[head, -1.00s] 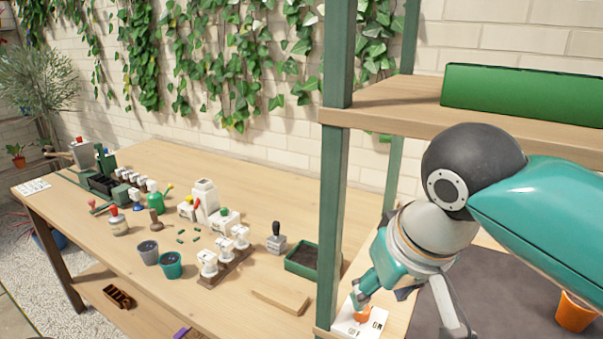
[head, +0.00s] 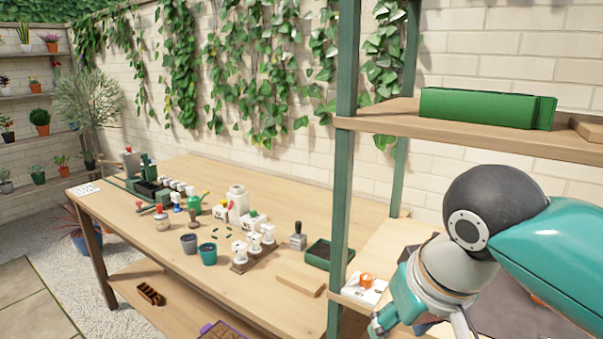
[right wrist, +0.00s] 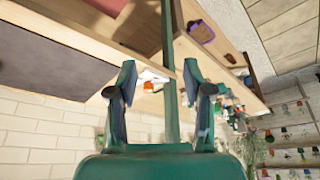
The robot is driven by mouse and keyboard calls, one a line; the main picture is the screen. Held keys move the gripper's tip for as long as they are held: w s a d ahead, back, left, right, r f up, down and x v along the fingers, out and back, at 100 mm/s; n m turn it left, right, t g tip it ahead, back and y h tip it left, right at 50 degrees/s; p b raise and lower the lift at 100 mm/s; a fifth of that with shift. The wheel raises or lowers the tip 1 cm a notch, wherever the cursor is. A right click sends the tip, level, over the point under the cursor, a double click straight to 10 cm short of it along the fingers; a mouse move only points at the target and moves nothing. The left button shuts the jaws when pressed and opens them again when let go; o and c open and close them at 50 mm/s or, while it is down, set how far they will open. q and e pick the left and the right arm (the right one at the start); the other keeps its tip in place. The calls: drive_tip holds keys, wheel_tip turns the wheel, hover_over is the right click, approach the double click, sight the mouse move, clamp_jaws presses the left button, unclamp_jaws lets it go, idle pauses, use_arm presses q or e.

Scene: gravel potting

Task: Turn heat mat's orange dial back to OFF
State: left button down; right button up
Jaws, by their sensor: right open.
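The orange dial (head: 366,279) sits on a white control box (head: 372,296) beside the green shelf post. Dark marks show on the box, but I cannot read which one the dial points to. The dark heat mat (head: 515,312) lies to the right, partly hidden by my right arm. My right gripper (head: 382,322) is apart from the dial, just in front and to the right of the box. In the right wrist view its two fingers (right wrist: 160,77) are spread and empty, with the white box beyond them. My left gripper is not in view.
The green post (head: 344,180) stands close to the box's left. A wooden shelf (head: 385,117) with a green trough (head: 480,108) hangs above. The long bench (head: 150,235) at left holds pots, stamps and a green tray (head: 318,256). A wooden block (head: 300,285) lies near its front edge.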

drive_tip(key=w+a+f+g+y+p, duration=0.1)
drive_tip(key=w+a+f+p, duration=0.15)
drive_tip(key=f, duration=0.95)
drive_tip(key=w+a+f+g+y+p, duration=0.1)
drive_tip(key=w+f+g+p, duration=0.15)
drive_tip(key=f, duration=0.95)
drive_tip(key=s+d+f+m+p, duration=0.1)
drive_tip(key=s+f+m+p, duration=0.1)
drive_tip(key=s+f, duration=0.6)
drive_tip(key=s+d+f+m+y+p, duration=0.1)
drive_tip(key=s+d+f+m+p, duration=0.1)
drive_tip(key=s+f, duration=0.5)
wheel_tip(320, 180, down, 4)
drive_tip(key=shift+s+r+p, duration=0.1)
drive_tip(key=shift+s+p, duration=0.2)
drive_tip(key=shift+s, duration=0.05)
